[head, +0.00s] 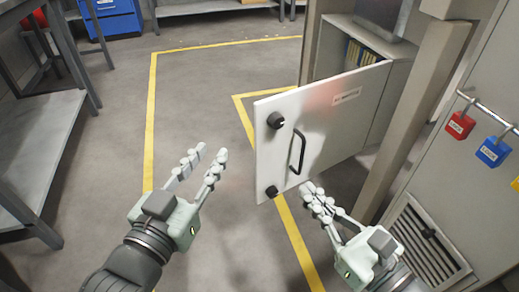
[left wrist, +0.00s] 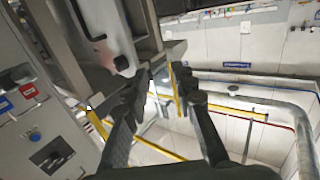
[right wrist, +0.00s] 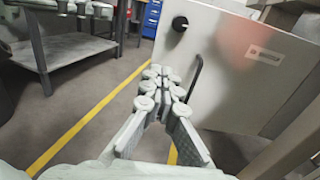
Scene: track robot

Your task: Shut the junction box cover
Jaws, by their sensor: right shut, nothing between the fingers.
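The junction box cover (head: 325,120) is a light grey door with a black handle (head: 297,151) and two black knobs. It stands swung open from the grey box (head: 392,85), whose inside shows at the upper right. My right gripper (head: 310,190) is shut and empty, in front of the cover's lower edge near the handle. In the right wrist view, its fingertips (right wrist: 162,75) lie just left of the handle; I cannot tell whether they touch the cover. My left gripper (head: 209,152) is open and empty, left of the cover and apart from it.
A metal workbench (head: 40,150) stands at the left and a blue drawer unit (head: 110,18) at the back. A grey cabinet (head: 460,170) with red and blue padlocks (head: 490,151) is at the right. A post (head: 415,110) stands beside the box. Floor at the middle left is clear.

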